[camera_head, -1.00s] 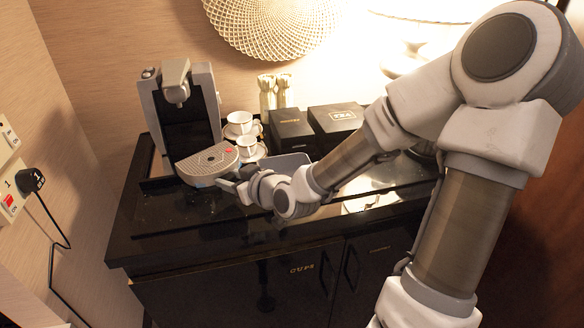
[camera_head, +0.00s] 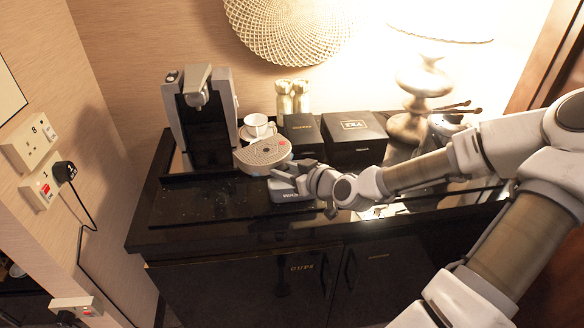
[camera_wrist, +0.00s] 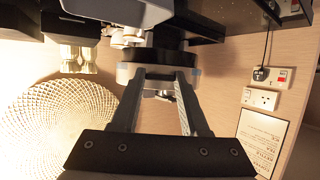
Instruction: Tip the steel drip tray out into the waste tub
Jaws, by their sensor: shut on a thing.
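The steel drip tray (camera_head: 262,154), half-round with a perforated top and a small red item on it, is to the right of the coffee machine's front. It appears clear of the machine, with its top facing up. My gripper (camera_head: 279,178) is shut on the tray's near right edge. In the wrist view the fingers (camera_wrist: 160,78) close on the tray's rim (camera_wrist: 126,73). A grey, lettered tub (camera_head: 286,196), apparently the waste tub, stands on the counter just below my gripper, which partly hides it. Its inside is hidden.
The coffee machine (camera_head: 205,122) stands behind left. A white cup (camera_head: 257,127) stands close behind the tray. Dark boxes (camera_head: 352,138), a lamp (camera_head: 412,100) and an ice bucket (camera_head: 447,125) are to the right. The black counter (camera_head: 195,212) is clear at front left.

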